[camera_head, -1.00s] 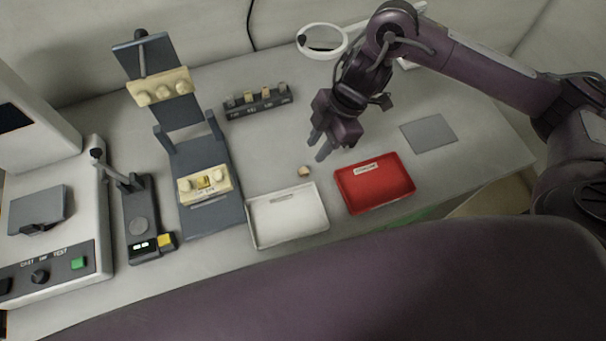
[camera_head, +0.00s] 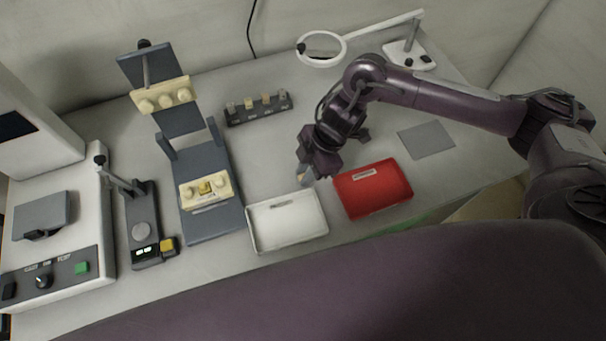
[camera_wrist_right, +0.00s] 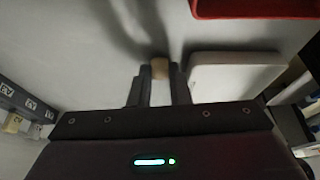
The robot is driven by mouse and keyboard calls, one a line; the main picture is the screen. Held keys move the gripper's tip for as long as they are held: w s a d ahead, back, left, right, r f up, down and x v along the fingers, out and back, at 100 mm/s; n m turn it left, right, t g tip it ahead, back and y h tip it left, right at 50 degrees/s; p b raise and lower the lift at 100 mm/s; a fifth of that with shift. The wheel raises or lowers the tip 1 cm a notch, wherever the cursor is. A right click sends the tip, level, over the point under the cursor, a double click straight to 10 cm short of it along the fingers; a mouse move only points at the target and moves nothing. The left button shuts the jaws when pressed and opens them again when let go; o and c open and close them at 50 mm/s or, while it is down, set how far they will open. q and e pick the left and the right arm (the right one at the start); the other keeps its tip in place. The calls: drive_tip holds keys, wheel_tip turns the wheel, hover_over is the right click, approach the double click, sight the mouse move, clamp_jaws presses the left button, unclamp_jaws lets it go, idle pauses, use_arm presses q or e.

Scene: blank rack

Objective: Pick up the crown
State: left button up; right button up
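The crown (camera_wrist_right: 160,69) is a small tan block. In the right wrist view it sits between the tips of my right gripper (camera_wrist_right: 160,82), with the fingers close on both sides. I cannot tell whether they press on it. In the head view my right gripper (camera_head: 304,178) is low over the table, just behind the white tray, and its fingers mostly hide the crown. My left gripper is not in view.
The white tray (camera_head: 258,238) and the red tray (camera_head: 343,200) lie just in front of the gripper. A dark rack (camera_head: 262,112) with small pieces stands behind. A dark blue stand (camera_head: 215,222) is to the left. A grey pad (camera_head: 427,139) lies to the right.

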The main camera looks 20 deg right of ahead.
clamp_jaws()
drive_tip(key=shift+r, duration=0.6)
wheel_tip(320, 180, up, 7)
drive_tip(key=shift+w+r, duration=0.1)
drive_tip(key=shift+r, duration=0.1)
wheel_tip(320, 180, up, 11)
drive_tip(key=p, duration=0.2)
drive_tip(key=w+d+m+t+h, duration=0.4)
drive_tip(key=w+d+m+t, duration=0.1)
drive_tip(key=m, duration=1.3)
drive_tip(key=shift+w+d+m, duration=0.4)
drive_tip(key=shift+w+d, duration=0.3)
drive_tip(key=shift+d, duration=0.15)
